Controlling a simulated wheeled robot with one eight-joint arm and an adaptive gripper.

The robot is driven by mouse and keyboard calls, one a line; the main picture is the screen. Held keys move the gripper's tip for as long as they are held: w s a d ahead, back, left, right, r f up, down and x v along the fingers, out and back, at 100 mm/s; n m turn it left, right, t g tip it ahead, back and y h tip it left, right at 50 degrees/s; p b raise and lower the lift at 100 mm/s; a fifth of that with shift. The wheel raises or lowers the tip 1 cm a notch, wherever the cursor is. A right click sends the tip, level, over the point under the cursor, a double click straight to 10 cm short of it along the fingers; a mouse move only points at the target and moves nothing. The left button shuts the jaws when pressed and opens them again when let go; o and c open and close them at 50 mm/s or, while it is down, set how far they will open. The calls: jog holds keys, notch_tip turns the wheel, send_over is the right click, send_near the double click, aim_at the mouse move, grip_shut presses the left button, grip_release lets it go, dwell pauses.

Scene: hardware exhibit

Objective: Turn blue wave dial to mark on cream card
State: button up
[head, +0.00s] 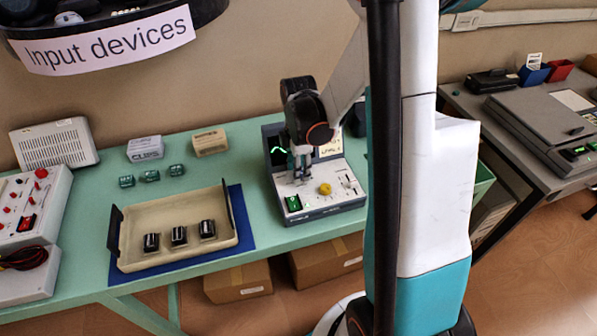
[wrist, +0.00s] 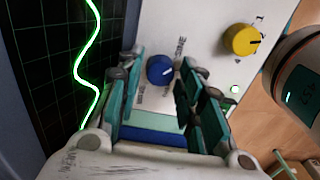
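The blue wave dial (wrist: 160,70) sits on the white panel of the instrument (head: 340,209) in the wrist view, with a small pale pointer line on it. In the head view my gripper hides it. My gripper (head: 303,178) points down over the panel. In the wrist view its fingers (wrist: 160,64) stand apart on either side of the blue dial, with visible gaps. I cannot tell how deep they reach. The cream card (head: 329,148) stands at the back of the instrument, partly behind my gripper; its mark is not readable.
A yellow dial (head: 325,188) sits right of my gripper, and it also shows in the wrist view (wrist: 241,40). The screen (head: 278,152) shows a green wave. A cream tray (head: 135,258) with black blocks lies left.

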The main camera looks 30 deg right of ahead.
jog(key=shift+f, duration=0.3)
grip_shut()
